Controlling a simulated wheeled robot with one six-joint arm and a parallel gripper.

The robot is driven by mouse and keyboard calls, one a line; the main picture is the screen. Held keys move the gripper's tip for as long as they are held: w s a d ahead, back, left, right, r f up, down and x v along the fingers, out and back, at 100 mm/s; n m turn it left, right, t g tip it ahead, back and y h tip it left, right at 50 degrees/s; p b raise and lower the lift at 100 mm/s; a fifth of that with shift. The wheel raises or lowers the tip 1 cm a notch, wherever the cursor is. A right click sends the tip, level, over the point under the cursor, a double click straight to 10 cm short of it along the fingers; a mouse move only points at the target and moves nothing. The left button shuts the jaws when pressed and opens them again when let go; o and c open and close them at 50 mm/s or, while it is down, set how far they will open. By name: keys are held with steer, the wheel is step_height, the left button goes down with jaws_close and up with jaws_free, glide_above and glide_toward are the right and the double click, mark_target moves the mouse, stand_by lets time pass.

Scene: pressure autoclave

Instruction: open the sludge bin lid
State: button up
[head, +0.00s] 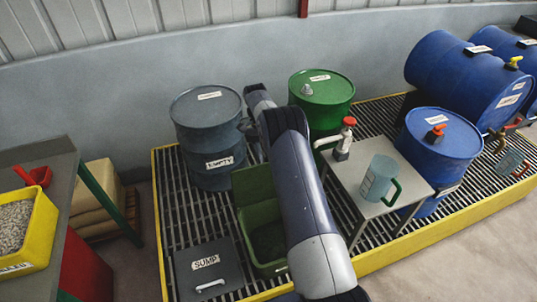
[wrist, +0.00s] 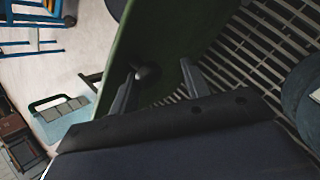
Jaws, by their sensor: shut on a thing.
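The sludge bin (head: 282,268) is a green box on the grating, with a dark inside showing. Its green lid (head: 254,185) stands raised at the back of the bin, so the bin is open at the top. The lid fills the upper middle of the wrist view (wrist: 160,40). My gripper (wrist: 159,70) is shut on the lid, with a finger on each side of a part of it and a dark knob-like piece by the left finger. In the head view my arm covers part of the lid and bin, and the fingertips do not show clearly.
A grey sump cover (head: 208,270) lies left of the bin. A blue-grey drum (head: 208,135) and a green drum (head: 322,100) stand behind. A small table (head: 385,205) with a jug (head: 379,178) stands to the right. The yellow grating edge (head: 420,240) runs along the front.

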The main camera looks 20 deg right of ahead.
steer(key=shift+o, duration=1.1)
steer(key=shift+s+a+f, duration=0.15)
steer(key=shift+f, duration=0.1)
steer(key=shift+d+r, duration=0.2)
step_height(320, 180, up, 10)
steer(key=p, duration=0.1)
steer(key=shift+a+f, duration=0.1)
step_height(320, 180, down, 10)
steer(key=shift+d+b, duration=0.2)
steer(key=shift+b, duration=0.25)
